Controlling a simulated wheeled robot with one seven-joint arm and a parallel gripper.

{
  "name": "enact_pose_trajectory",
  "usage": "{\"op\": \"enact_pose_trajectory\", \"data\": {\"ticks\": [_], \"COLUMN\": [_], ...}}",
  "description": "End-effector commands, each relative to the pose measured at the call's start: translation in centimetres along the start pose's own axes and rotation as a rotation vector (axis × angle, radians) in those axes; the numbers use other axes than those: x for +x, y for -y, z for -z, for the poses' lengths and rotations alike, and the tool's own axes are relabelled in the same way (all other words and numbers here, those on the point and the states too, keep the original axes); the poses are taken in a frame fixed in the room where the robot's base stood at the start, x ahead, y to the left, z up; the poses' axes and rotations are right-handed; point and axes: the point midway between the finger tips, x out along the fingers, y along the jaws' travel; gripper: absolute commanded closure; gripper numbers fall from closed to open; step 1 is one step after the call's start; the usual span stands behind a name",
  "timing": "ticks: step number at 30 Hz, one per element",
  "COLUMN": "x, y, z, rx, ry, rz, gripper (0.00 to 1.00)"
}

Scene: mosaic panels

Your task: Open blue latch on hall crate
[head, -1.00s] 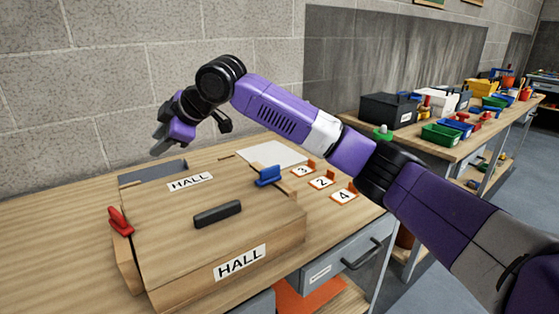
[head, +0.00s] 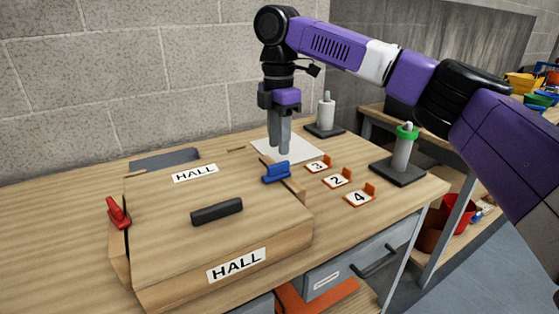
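The hall crate (head: 160,240) is a wooden box with HALL labels on its lid and front, standing on the workbench. The blue latch (head: 276,173) is at the right edge of its lid. A red latch (head: 118,213) is at the left edge, and a black handle (head: 217,211) is on the lid. My gripper (head: 279,148) points down, above or just behind the blue latch in the picture, apart from it as far as I can see. Its two fingers look close together and seem to hold nothing; any gap between them is hard to judge.
Orange numbered holders 3 (head: 319,164), 2 (head: 338,178) and 4 (head: 359,195) stand right of the crate. Behind them are a post with a green ring (head: 405,142) and a white post (head: 326,110). A white sheet (head: 300,150) lies behind the latch.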

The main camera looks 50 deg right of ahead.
Motion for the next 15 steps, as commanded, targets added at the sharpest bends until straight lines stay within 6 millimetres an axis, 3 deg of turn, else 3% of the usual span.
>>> {"op": "enact_pose_trajectory", "data": {"ticks": [7,15], "x": [3.9,5.7], "y": [0.0,0.0], "z": [0.0,0.0], "rx": [0.0,0.001], "ry": [0.0,0.0], "rz": [0.0,-0.002], "gripper": [0.67,0.67]}}
